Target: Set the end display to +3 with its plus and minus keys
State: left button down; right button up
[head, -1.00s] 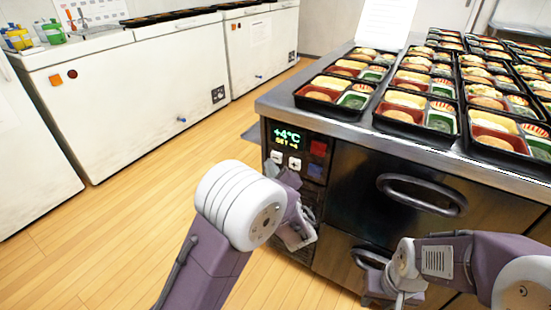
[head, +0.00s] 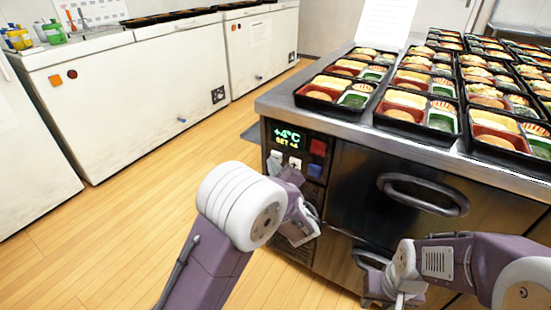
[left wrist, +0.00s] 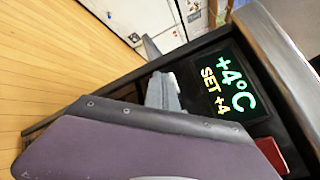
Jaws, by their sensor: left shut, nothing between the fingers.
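The display (head: 288,137) on the front of the steel counter unit reads +4°C, with SET +4 below. It shows sideways in the left wrist view (left wrist: 229,84). Two small white keys sit under it, a left key (head: 276,155) and a right key (head: 295,162); their marks are too small to read surely. My left gripper (head: 291,175) is shut and empty, its tip just below the right key; I cannot tell whether it touches. In the left wrist view its fingers (left wrist: 162,92) point at the panel beside the display. My right gripper (head: 398,300) hangs low at right, its fingers unclear.
A red button (head: 318,147) and a blue button (head: 315,170) sit right of the keys. Drawer handles (head: 423,195) stick out from the front. Bento trays (head: 335,92) cover the counter top. White chest freezers (head: 140,90) stand at left, with clear wooden floor between.

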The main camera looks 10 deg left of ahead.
pick_arm(q)
jog(key=shift+w, duration=0.2)
jog(key=shift+s, duration=0.1)
dwell(0.4)
jog(key=shift+s+a+b, duration=0.25)
jog(key=shift+s+b, duration=0.2)
jog(key=shift+s, duration=0.25)
jog(key=s, duration=0.1)
jog(key=s+a+b, duration=0.1)
jog(key=s, duration=0.2)
jog(key=shift+s+a+b, duration=0.3)
jog(key=shift+s+a, duration=0.05)
dwell(1.1)
